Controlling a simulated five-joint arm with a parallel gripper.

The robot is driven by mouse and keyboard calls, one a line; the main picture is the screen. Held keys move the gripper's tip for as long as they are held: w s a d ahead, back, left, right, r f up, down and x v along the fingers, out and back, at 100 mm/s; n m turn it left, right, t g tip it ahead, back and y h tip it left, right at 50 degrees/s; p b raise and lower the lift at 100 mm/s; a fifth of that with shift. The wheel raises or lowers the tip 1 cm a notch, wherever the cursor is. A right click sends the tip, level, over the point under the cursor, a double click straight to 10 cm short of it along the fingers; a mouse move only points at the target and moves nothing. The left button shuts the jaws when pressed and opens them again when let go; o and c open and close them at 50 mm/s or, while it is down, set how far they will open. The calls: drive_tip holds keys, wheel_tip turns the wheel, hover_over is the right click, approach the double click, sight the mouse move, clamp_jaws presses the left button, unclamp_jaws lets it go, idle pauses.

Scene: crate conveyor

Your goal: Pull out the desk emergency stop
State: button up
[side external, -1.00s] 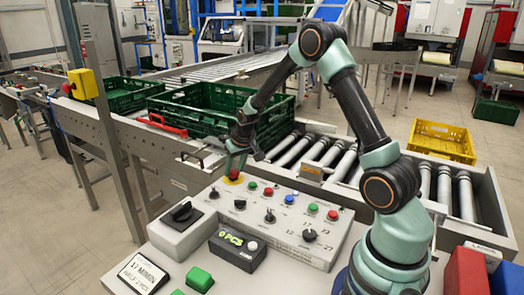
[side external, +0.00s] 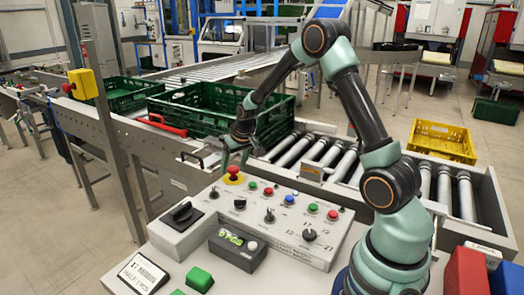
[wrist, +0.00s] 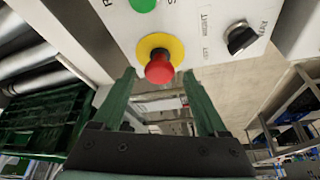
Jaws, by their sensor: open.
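The desk emergency stop (side external: 233,175) is a red mushroom button on a yellow round base, at the back left corner of the grey control panel (side external: 285,235). In the wrist view the red button (wrist: 159,68) shows just beyond the fingertips, roughly midway between them. My gripper (side external: 236,156) is open and empty, a little above the button and apart from it. In the wrist view my gripper's two green fingers (wrist: 160,85) are spread wide. Whether the button is pressed in or out I cannot tell.
A green crate (side external: 215,125) on the conveyor stands close behind my gripper. A red handle (side external: 162,125) lies to its left. A yellow crate (side external: 442,139) is far right.

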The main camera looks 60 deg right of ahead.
drive_tip(key=v, duration=1.2)
drive_tip(key=s+a+r+n, duration=0.2)
drive_tip(key=s+a+r, duration=0.1)
drive_tip(key=s+a, duration=0.5)
drive_tip(key=s+a+r+n+t+y, duration=0.1)
drive_tip(key=s+a+r+n, duration=0.1)
drive_tip(key=s+a, duration=0.5)
drive_tip(key=shift+s+a+r+y, duration=0.35)
drive_tip(key=shift+a+r, duration=0.2)
drive_tip(key=shift+a, duration=0.25)
